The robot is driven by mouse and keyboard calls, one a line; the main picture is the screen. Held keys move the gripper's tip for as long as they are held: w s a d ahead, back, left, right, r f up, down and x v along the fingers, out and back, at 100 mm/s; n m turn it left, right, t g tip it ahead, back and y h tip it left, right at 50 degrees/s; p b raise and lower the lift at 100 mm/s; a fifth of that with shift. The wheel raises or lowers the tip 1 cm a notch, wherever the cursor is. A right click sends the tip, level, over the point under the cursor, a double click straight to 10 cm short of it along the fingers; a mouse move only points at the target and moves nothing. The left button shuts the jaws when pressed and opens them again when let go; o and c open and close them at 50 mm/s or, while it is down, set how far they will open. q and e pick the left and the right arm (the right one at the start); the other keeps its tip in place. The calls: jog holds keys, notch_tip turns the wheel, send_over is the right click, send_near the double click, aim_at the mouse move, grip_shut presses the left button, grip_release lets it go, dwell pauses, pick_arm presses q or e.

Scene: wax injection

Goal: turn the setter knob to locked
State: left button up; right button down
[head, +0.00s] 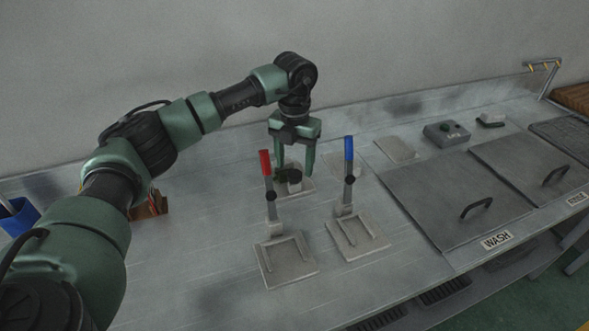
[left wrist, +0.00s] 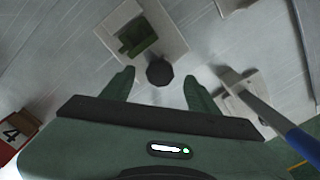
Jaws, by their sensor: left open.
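A dark, many-sided knob (left wrist: 159,72) shows in the left wrist view, beside a light plate (left wrist: 104,36) that carries a green block (left wrist: 138,38). In the head view the dark knob (head: 295,176) sits behind the red and blue levers, partly hidden by my gripper. I take it for the setter knob; its marking cannot be read. My left gripper (head: 294,172) points down over it, open, with one finger on each side. In the left wrist view the fingertips (left wrist: 158,76) stand apart from the knob, with gaps on both sides. My right gripper is not in view.
A red-handled lever (head: 267,180) and a blue-handled lever (head: 349,175) stand upright on plates in front of the gripper. A grey box with a dial (head: 447,133) and lidded wash tanks (head: 455,195) are to the right. A blue container (head: 18,217) is at far left.

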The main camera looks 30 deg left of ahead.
aim_at(295, 173)
pick_arm(q)
notch_tip(295, 173, up, 6)
jog(key=shift+f+b, duration=0.25)
jog(key=shift+b, duration=0.05)
dwell(0.3)
